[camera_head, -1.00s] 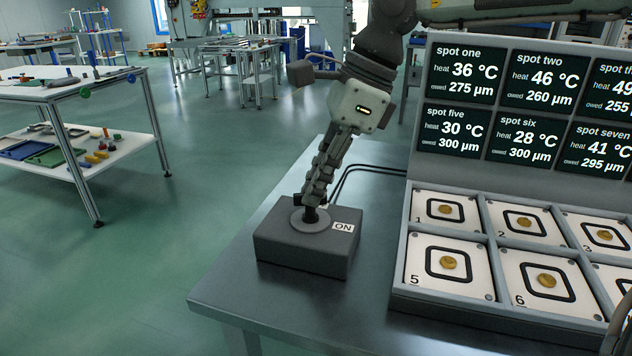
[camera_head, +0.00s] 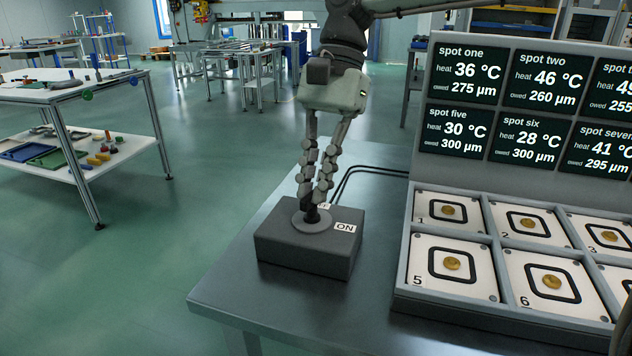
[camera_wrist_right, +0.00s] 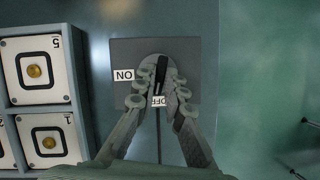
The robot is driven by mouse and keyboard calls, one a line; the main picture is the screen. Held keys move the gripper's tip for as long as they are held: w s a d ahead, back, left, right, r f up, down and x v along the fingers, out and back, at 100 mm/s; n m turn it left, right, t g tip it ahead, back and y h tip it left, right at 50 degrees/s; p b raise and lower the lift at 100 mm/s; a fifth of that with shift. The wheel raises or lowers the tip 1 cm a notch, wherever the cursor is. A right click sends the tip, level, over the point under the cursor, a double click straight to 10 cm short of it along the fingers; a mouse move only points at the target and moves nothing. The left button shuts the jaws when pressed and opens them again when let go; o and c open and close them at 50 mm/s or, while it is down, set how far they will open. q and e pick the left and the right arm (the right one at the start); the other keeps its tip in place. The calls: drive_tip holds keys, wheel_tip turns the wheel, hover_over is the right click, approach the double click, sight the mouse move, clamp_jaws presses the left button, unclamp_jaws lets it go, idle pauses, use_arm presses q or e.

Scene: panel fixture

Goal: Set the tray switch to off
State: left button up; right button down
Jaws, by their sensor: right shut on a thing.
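The tray switch is a dark grey box (camera_head: 280,245) on the near left part of the metal table. It has a round dial with a small black lever (camera_wrist_right: 162,68) on top. A white ON label (camera_head: 346,227) lies right of the dial in the head view. The OFF label (camera_wrist_right: 158,101) shows between my fingers in the wrist view and is mostly hidden in the head view. My right gripper (camera_head: 313,204) comes down from above and is shut on the lever, whose black end appears to point toward OFF. My left gripper is not in view.
A sloped tray panel (camera_head: 400,290) with numbered spots and gold discs stands right of the box, under several readout screens (camera_head: 464,83). Black cables (camera_head: 370,168) run behind the box. The table's left edge is close to the box. Another workbench (camera_head: 60,90) stands far left.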

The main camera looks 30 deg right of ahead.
drive_tip(key=shift+w+n+g+h, duration=0.1)
drive_tip(key=shift+n+g+h, duration=0.2)
drive_tip(key=shift+n, duration=1)
drive_tip(key=c, duration=1.6)
unclamp_jaws()
drive_tip(key=v, duration=1.2)
drive_tip(key=shift+w+a, duration=0.1)
